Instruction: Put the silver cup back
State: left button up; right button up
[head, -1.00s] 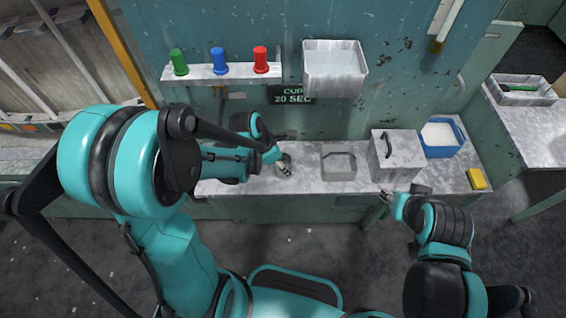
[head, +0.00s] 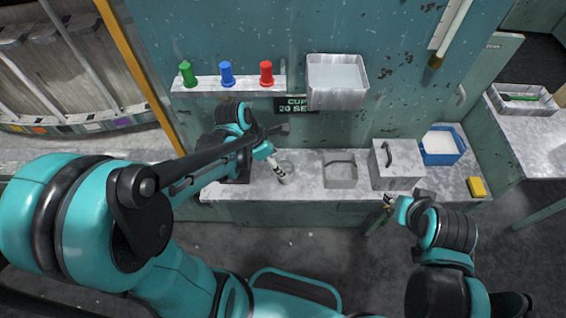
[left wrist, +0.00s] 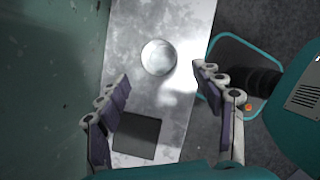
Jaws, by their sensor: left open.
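A round silver cup (left wrist: 158,57) stands on the metal bench in the left wrist view, seen from above, beyond and between my open fingertips. In the head view a pale round shape, apparently the same cup (head: 288,166), shows just right of my left gripper (head: 278,171). The left gripper also shows in its wrist view (left wrist: 161,76), with its fingers spread wide and nothing between them. My right gripper (head: 389,205) hangs by the bench's front edge, too small to tell its jaws.
A dark square (left wrist: 137,137) lies near the cup.

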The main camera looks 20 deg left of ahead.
pick_arm(q)
jog(key=s+a+r+m+t+y, duration=0.1)
jog(key=s+r+m, duration=0.3)
jog(key=m, duration=0.8)
jog(key=s+a+r+m+t+y, duration=0.1)
jog(key=r+m, duration=0.5)
jog(key=m, duration=0.7)
jog(key=s+t+y, duration=0.1)
jog(key=s+t, duration=0.1)
jog(key=s, duration=0.1)
jog(key=shift+s+r+m+y+p, duration=0.15)
jog(key=shift+r+m+y+p, duration=0.1)
jog(key=shift+m+y+p, duration=0.1)
jog(key=shift+a, duration=0.1)
notch_tip(320, 180, down, 8)
jog(key=b, duration=0.7)
jog(key=shift+r, duration=0.25)
